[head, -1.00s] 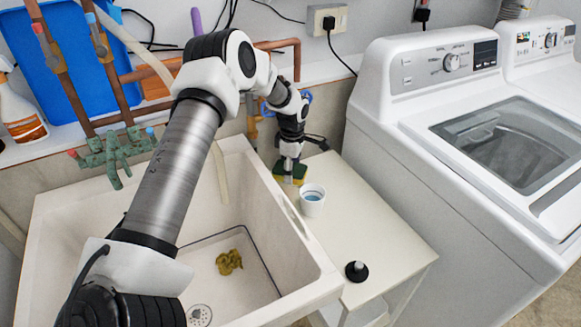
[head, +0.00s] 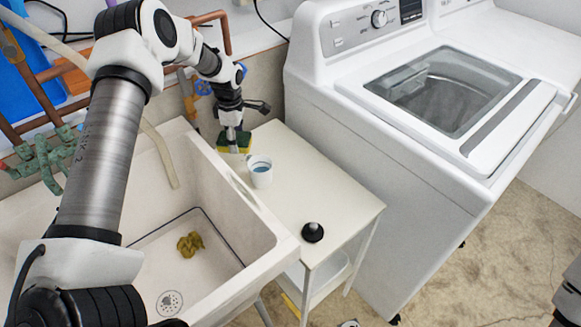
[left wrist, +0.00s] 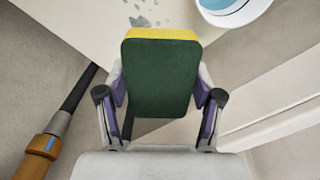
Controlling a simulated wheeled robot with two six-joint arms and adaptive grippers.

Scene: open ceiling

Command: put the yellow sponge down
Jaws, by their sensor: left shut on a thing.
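The sponge, yellow with a dark green face, is held upright between the fingers of my left gripper (left wrist: 160,112). In the head view the sponge (head: 236,144) is at the back left corner of the white side table (head: 330,187), close behind a white cup (head: 261,174). In the left wrist view the sponge's green face (left wrist: 160,78) fills the middle, with its yellow layer along the top. I cannot tell whether the sponge touches the table top. My right gripper is not seen.
The white sink (head: 240,262) lies to the left, with a brownish-yellow crumpled thing (head: 190,244) inside. A black round-topped object (head: 312,232) stands at the table's front. A washing machine (head: 400,160) stands to the right. The table's middle is clear.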

